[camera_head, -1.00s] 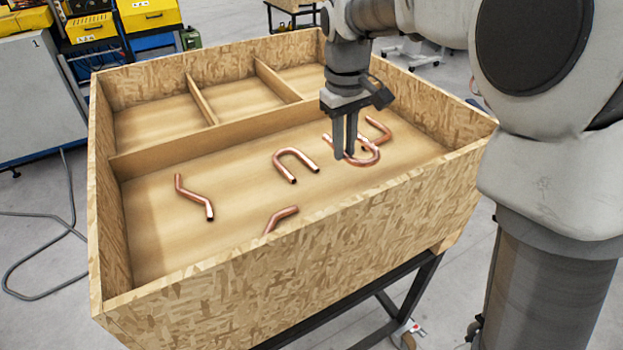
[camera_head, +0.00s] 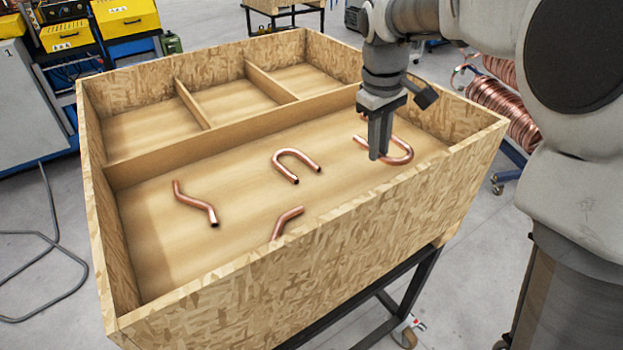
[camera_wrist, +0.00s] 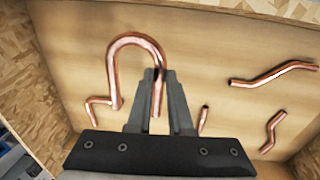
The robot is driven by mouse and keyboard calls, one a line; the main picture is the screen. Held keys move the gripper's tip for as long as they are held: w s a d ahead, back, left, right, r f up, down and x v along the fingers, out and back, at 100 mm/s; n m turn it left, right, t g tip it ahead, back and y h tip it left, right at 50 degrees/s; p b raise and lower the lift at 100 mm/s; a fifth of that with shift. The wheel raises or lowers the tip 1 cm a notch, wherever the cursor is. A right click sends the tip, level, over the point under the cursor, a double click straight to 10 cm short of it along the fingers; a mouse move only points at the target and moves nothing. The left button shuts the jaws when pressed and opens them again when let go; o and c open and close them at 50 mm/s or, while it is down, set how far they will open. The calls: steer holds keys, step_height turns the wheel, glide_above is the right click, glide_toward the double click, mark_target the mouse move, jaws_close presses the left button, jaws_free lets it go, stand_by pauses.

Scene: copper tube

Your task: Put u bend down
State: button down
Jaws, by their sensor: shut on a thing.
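My gripper (camera_head: 378,154) is shut on one leg of a copper U bend (camera_head: 405,151), inside the large front compartment of the wooden box at its right. In the wrist view, the fingers (camera_wrist: 160,90) close on the U bend's right leg, and its curve (camera_wrist: 133,40) points away from my gripper. I cannot tell how far it is above the floor. A second U bend (camera_head: 297,160) lies on the compartment floor, left of my gripper, with its open end toward the front.
The box (camera_head: 310,270) has high walls, a divider (camera_head: 235,137) and three empty rear compartments. An offset tube (camera_head: 196,204) and a bent tube (camera_head: 285,222) lie at left and front. Another tube (camera_wrist: 100,108) is mostly hidden behind my gripper in the head view.

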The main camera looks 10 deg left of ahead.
step_height(320, 180, down, 10)
stand_by(0.6)
steer(key=shift+f, duration=0.2)
steer(key=c, duration=0.8)
jaws_free()
steer(key=shift+r, duration=0.1)
